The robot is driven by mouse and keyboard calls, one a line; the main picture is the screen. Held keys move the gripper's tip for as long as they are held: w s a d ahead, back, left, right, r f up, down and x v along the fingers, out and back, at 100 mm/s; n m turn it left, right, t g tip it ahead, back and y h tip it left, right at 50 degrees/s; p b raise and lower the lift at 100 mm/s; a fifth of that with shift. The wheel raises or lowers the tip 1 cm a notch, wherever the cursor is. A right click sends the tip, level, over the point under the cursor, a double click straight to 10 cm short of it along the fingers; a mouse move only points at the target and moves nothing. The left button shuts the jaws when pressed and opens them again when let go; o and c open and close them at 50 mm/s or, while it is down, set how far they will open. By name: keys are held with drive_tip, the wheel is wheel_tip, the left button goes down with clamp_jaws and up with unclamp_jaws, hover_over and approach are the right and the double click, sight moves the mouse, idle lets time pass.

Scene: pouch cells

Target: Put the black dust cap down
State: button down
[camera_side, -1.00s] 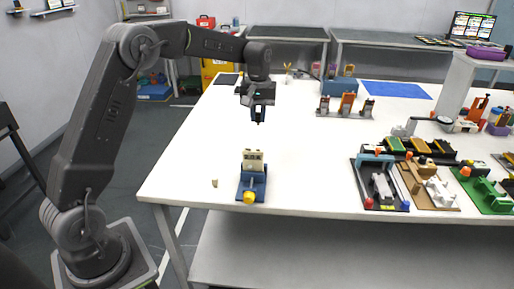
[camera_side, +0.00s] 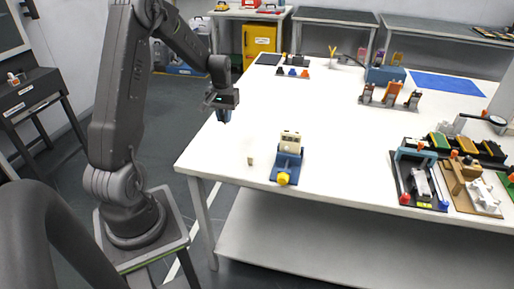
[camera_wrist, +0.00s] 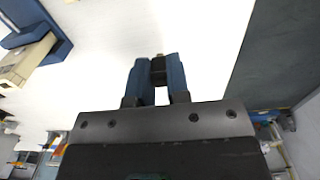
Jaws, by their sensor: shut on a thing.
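My gripper (camera_side: 224,118) hangs above the left edge of the white table in the side view. In the wrist view its two blue fingers (camera_wrist: 159,78) are shut on a small black piece, which looks like the black dust cap (camera_wrist: 158,72). A small brownish bit shows at the cap's far end. The cap is too small to make out in the side view. White tabletop and then dark floor lie beyond the fingers; I cannot tell the exact height above the table.
A blue fixture (camera_side: 285,172) with a beige block (camera_side: 290,142) and yellow knob stands near the table's front edge. A small beige piece (camera_side: 250,161) lies left of it. Other fixtures (camera_side: 430,185) crowd the right. The left-middle tabletop (camera_side: 245,110) is clear.

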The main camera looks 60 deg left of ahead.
hover_over(257, 151)
wheel_tip(257, 151, down, 6)
drive_tip(key=shift+f, duration=2.2)
drive_tip(key=shift+f, duration=0.15)
drive_tip(key=c, duration=1.1)
unclamp_jaws()
